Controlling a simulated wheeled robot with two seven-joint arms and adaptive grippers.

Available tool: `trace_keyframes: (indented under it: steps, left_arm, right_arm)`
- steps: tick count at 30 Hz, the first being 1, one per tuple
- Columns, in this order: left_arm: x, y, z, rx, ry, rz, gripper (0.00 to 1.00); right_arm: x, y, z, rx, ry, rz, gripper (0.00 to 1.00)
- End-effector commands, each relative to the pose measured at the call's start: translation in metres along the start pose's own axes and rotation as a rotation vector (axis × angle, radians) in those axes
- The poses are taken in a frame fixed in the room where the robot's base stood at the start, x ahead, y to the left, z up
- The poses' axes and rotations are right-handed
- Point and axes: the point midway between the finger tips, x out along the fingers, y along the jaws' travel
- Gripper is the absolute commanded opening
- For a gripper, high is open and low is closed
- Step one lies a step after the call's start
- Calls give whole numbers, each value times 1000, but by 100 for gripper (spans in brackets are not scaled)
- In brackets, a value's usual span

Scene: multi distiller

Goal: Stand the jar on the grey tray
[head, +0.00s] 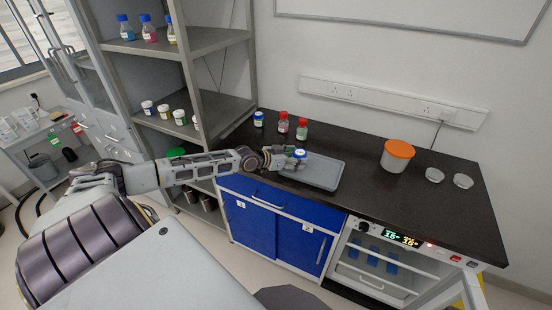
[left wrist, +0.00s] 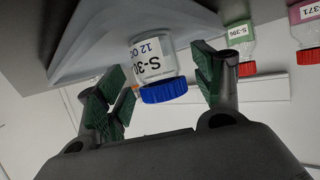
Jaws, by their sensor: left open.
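The jar (head: 299,153) is clear with a blue screw lid and a white label. It appears to stand upright at the left part of the grey tray (head: 323,175). In the upside-down left wrist view the jar (left wrist: 160,63) has its base against the tray (left wrist: 95,40) and its lid toward my palm. My left gripper (head: 287,158) is open, with one green-padded finger on each side of the jar and visible gaps between. It partly hides the jar in the head view. My right gripper is not in view.
Behind the tray stand a blue-lidded jar (head: 258,119) and two red-lidded jars (head: 283,122) (head: 302,129). An orange-lidded tub (head: 397,155) and two small round metal items (head: 434,175) (head: 463,181) are to the right. The black counter (head: 365,190) is bare around the tray's right side.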

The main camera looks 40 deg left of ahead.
Motion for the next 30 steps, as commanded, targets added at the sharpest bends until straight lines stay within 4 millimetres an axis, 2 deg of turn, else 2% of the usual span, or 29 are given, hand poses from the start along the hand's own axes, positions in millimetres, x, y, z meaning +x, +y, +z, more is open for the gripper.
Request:
trace_keyframes:
  steps: [7,15,30]
  left_arm:
    - [-13,0,1,0,-3,0,67]
    - [-24,0,1,-1,-3,-1,67]
    - [-44,0,0,-1,-2,1,67]
  right_arm:
    - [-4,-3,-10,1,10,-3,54]
    - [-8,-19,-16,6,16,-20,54]
    - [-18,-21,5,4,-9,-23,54]
